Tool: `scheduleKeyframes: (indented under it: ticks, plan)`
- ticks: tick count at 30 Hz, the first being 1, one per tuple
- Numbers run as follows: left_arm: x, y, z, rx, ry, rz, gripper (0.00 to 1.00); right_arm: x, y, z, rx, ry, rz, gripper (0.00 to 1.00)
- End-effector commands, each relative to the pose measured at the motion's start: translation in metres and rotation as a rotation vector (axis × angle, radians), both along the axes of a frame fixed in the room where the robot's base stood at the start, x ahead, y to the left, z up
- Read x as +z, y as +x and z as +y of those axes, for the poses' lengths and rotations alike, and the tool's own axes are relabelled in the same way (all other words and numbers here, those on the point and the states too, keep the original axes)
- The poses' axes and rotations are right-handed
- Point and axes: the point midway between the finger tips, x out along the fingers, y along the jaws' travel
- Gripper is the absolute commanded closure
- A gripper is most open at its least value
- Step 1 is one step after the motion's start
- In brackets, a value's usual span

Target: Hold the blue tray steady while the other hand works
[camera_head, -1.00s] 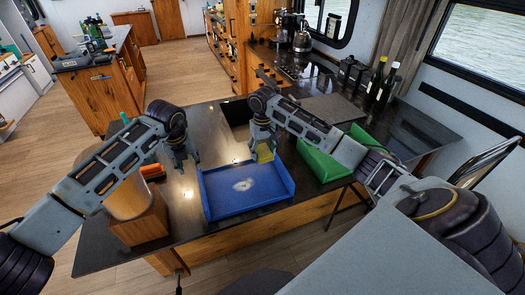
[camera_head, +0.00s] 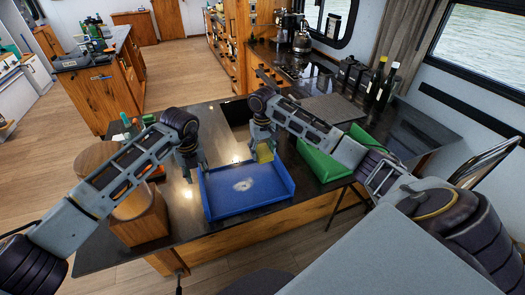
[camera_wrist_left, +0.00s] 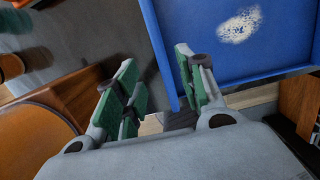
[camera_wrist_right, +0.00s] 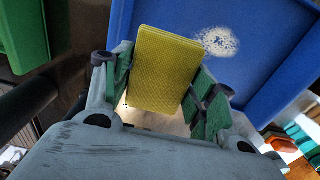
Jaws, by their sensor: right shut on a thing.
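The blue tray (camera_head: 270,194) lies flat on the dark counter, with a white speckled patch (camera_head: 243,185) on its floor. My left gripper (camera_head: 190,174) is at the tray's far left corner. In the left wrist view its green-padded fingers (camera_wrist_left: 160,88) are apart, and the tray's edge (camera_wrist_left: 160,45) runs between them; whether they touch it I cannot tell. My right gripper (camera_head: 262,146) is shut on a yellow sponge (camera_wrist_right: 163,70), which also shows in the head view (camera_head: 264,153), held at the tray's far side. The sponge is clear of the white patch.
A green tray (camera_head: 322,163) stands right of the blue one, under my right forearm. A wooden block (camera_head: 140,222) and a round wooden piece sit at the left, with bottles and an orange item behind my left arm. Dark bottles (camera_head: 380,82) stand at the back right.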

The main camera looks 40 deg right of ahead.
Motion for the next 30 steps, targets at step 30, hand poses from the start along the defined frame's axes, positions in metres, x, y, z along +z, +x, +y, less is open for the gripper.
scheduleKeyframes:
  ticks: [30]
  plan:
    - [-0.09,0.013,-0.003,0.0,0.0,0.001,0.61,0.0,0.0,0.0,0.0,0.0,0.0,0.62]
